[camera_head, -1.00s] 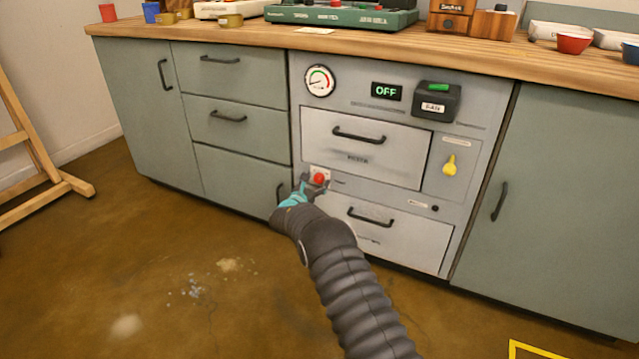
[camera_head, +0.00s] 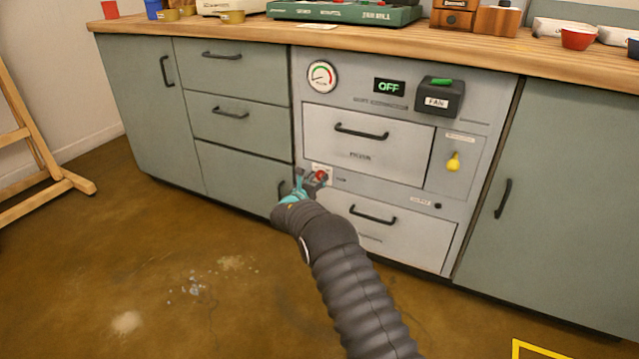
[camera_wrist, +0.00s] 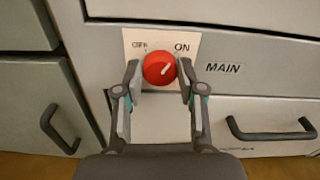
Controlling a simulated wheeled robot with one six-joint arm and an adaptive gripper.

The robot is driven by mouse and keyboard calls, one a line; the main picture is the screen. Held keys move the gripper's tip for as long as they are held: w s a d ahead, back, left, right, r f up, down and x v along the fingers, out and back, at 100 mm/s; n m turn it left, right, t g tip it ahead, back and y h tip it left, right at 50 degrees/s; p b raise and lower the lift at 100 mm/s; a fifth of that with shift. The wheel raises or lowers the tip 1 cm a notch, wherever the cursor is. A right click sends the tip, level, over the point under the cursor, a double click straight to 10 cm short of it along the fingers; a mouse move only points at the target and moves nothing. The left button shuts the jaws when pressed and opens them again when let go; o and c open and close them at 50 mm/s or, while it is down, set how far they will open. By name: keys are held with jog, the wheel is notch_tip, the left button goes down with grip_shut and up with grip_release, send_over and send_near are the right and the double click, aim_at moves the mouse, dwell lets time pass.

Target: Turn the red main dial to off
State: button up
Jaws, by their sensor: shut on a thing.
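The red main dial (camera_wrist: 158,69) sits on a pale plate (camera_wrist: 135,42) marked OFF at the left and ON at the right, with MAIN printed beside it. Its light pointer mark leans to the upper right, toward ON. My gripper (camera_wrist: 159,80) is shut on the dial, one finger on each side of it. In the head view, my gripper (camera_head: 312,179) is at the grey panel, and the red dial (camera_head: 321,175) is partly covered by it.
A green OFF display (camera_head: 389,88), a gauge (camera_head: 322,76) and a FAN box (camera_head: 438,97) are above. Drawer handles (camera_head: 372,215) stick out below right, and a yellow knob (camera_head: 453,161) is at the right.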

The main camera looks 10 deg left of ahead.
jog(key=n, duration=0.3)
jog(key=shift+d+f+n+b, duration=0.1)
jog(key=shift+d+n+b, duration=0.2)
jog(key=shift+b, duration=0.05)
jog(key=n, duration=0.3)
jog(key=shift+w+n, duration=0.1)
jog(key=shift+n, duration=0.2)
jog(key=n, duration=0.3)
jog(key=shift+n, duration=0.3)
jog(key=shift+n+p, duration=0.6)
jog(key=shift+n, duration=1.4)
jog(key=shift+f, duration=0.1)
